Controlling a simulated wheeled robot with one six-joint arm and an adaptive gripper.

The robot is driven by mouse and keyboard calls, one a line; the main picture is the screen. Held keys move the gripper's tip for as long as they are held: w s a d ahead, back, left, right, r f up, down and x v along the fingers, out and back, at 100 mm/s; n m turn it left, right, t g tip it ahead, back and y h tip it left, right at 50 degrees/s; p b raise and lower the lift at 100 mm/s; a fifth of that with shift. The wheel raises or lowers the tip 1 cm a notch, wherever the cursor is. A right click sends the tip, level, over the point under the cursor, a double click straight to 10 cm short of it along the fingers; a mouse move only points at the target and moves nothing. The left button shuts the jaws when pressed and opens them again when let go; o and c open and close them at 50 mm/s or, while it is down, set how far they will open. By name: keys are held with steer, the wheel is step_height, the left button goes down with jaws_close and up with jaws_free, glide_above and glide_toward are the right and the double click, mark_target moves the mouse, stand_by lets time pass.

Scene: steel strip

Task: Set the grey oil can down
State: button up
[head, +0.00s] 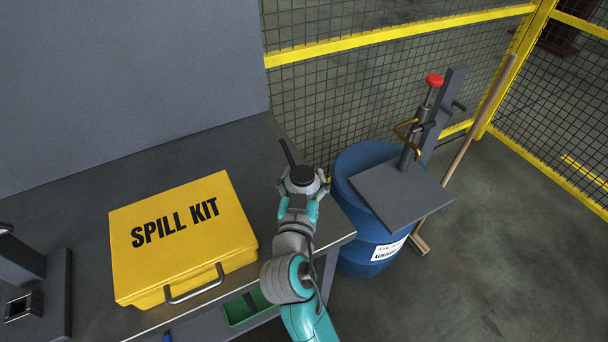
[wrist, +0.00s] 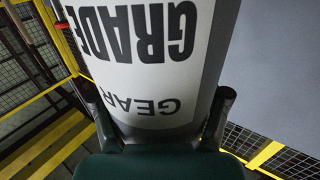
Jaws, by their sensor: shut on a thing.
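The grey oil can (head: 301,175) is in my gripper (head: 303,187), at the right end of the grey workbench in the head view. Its dark spout (head: 288,153) points up and to the left. My gripper is shut around its body, and my arm partly hides it from above. In the wrist view the can (wrist: 150,70) fills the middle, with a white label reading "GRADE" and "GEAR" upside down, between my two dark fingers. I cannot tell whether the can's base touches the bench or hangs above it.
A yellow spill kit case (head: 182,235) lies on the workbench (head: 80,182), left of my gripper. A broom (head: 480,120) leans by the mesh fence. Bare bench lies behind the case.

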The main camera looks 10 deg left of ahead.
steer(key=shift+f, duration=0.2)
steer(key=o, duration=1.9)
steer(key=shift+c, duration=0.2)
steer(key=shift+f, duration=0.1)
steer(key=s, duration=1.2)
